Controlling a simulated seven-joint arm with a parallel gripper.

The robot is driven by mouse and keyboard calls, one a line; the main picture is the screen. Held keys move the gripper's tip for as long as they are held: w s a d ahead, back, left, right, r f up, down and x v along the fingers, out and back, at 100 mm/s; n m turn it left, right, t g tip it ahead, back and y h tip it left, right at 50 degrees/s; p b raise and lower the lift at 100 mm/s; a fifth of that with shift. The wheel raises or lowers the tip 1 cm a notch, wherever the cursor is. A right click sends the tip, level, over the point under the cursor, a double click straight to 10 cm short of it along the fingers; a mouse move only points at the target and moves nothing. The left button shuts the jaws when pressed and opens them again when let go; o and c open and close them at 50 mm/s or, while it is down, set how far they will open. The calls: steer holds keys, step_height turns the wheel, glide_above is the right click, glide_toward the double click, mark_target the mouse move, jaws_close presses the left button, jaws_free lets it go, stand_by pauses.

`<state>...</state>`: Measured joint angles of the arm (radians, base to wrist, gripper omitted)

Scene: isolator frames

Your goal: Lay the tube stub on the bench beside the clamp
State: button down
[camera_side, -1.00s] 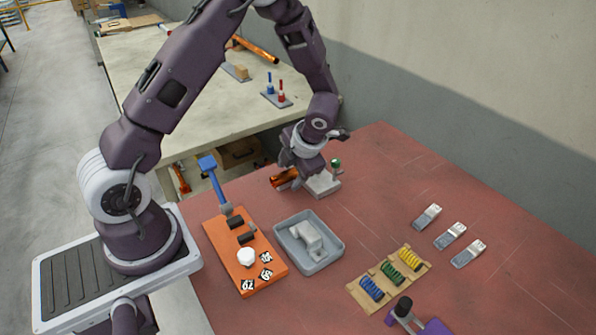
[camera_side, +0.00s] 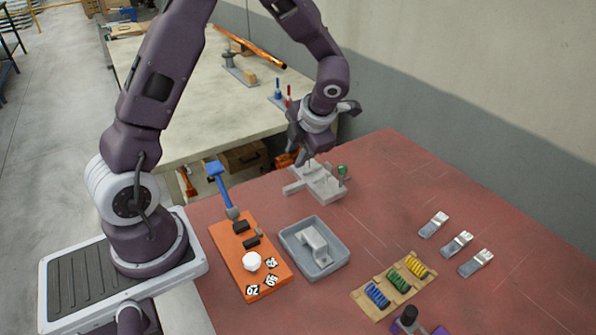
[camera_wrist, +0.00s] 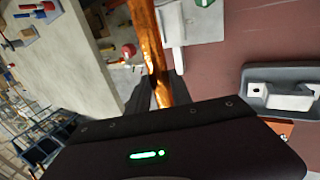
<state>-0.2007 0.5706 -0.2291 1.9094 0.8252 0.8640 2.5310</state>
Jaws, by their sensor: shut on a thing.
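My gripper (camera_side: 299,156) is shut on the copper tube stub (camera_side: 287,158) and holds it above the back edge of the red bench. In the wrist view the shiny stub (camera_wrist: 149,45) runs up from between the dark fingers (camera_wrist: 158,93), and its near part lies between them. The pale grey clamp (camera_side: 317,183) with a green knob (camera_side: 342,169) stands on the bench just below and to the right of the gripper.
A spring holder (camera_side: 385,290) and several metal clips (camera_side: 456,244) lie right. The bench right of the clamp is clear.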

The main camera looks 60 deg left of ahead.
steer(key=v, duration=0.3)
steer(key=h, duration=0.2)
glide_above(357, 222)
steer(key=f, duration=1.1)
steer(key=shift+d+f, duration=0.25)
steer(key=shift+d, duration=0.15)
steer(key=shift+f, duration=0.25)
steer(key=c, duration=1.4)
jaws_free()
steer(key=shift+c, duration=0.2)
